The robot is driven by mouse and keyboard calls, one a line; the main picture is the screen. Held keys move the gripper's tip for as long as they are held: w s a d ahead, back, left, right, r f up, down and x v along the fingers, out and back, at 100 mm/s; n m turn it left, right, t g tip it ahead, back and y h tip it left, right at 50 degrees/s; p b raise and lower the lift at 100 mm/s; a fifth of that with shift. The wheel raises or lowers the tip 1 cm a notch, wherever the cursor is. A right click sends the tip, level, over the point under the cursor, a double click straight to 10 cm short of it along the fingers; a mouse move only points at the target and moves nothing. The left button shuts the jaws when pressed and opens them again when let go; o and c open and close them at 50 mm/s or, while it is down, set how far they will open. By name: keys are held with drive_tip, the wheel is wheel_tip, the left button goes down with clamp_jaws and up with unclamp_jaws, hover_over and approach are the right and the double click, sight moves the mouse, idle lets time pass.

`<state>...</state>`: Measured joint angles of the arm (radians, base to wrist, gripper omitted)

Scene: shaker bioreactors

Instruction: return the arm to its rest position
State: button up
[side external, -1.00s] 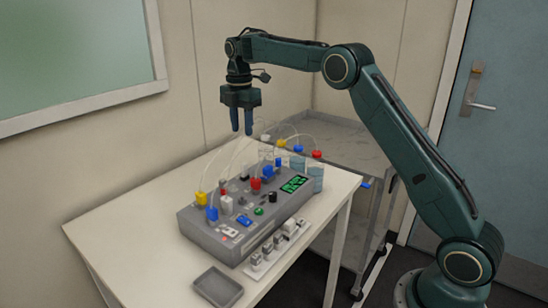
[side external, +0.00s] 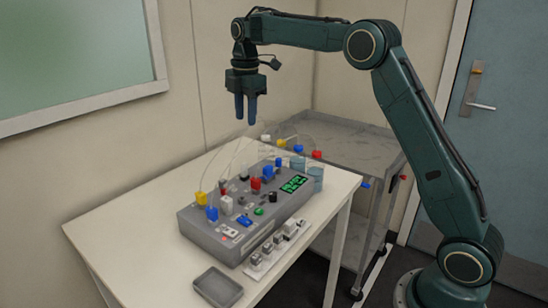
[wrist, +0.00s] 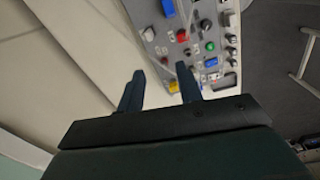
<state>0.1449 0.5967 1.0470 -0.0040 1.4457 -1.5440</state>
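My gripper (side external: 246,106) hangs with its fingers pointing down, above the far part of the table and clear of everything below it. Its two fingers are apart with nothing between them; the gap also shows in the wrist view (wrist: 160,90). The grey shaker bioreactor (side external: 220,238) stands on the table below and in front of my gripper. It has a green display, coloured knobs and vessels with red, blue, yellow and white caps joined by thin tubes. Part of it shows at the top of the wrist view (wrist: 160,45).
The white table (side external: 130,220) carries an empty grey tray (side external: 218,286) at its front and a white strip with small fittings (side external: 276,247) beside the bioreactor. A steel cart (side external: 350,135) stands behind to the right. The wall is close behind the table. The air around my gripper is free.

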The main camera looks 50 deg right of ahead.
drive_tip(key=s+a+r+m+t, duration=0.1)
drive_tip(key=s+a+r+m, duration=0.25)
drive_tip(key=s, duration=0.55)
drive_tip(key=s+a+r+m+t, duration=0.15)
drive_tip(key=s+r+m, duration=0.25)
drive_tip(key=s, duration=0.4)
drive_tip(key=s+a+f+m+t, duration=0.1)
drive_tip(key=s+f+m, duration=0.3)
drive_tip(key=s, duration=0.6)
drive_tip(key=s+a+f+m+t, duration=0.1)
drive_tip(key=s+f+m, duration=0.3)
drive_tip(key=s, duration=0.6)
drive_tip(key=shift+a+f, duration=0.2)
drive_tip(key=shift+a, duration=0.3)
drive_tip(key=shift+m+t, duration=0.25)
